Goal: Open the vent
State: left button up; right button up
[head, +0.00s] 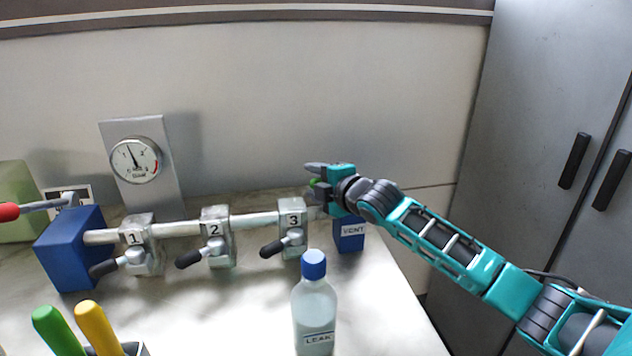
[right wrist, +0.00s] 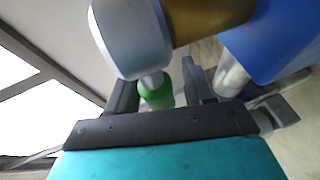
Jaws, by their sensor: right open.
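The blue vent block (head: 350,234), labelled VENT, sits at the right end of the pipe. In the right wrist view a large blue body (right wrist: 275,40) shows at top right, beside a brass-coloured part (right wrist: 205,22) and a silver round part (right wrist: 132,38). A green handle piece (right wrist: 157,92) sticks out below the silver part. My right gripper (right wrist: 160,88) is open, with one finger on each side of the green piece. Whether they touch is unclear. In the head view my right gripper (head: 316,182) is above the vent block and hides most of its fitting. My left gripper is out of view.
Three numbered valves, 1 (head: 140,255), 2 (head: 217,240) and 3 (head: 291,230), with black handles sit along the pipe. A blue-capped bottle (head: 314,310) stands in front. A gauge (head: 135,160) is behind. A blue block (head: 72,250) and red-gripped lever (head: 8,212) are left.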

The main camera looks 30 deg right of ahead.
jog(key=shift+c, duration=0.2)
grip_shut()
dwell(0.4)
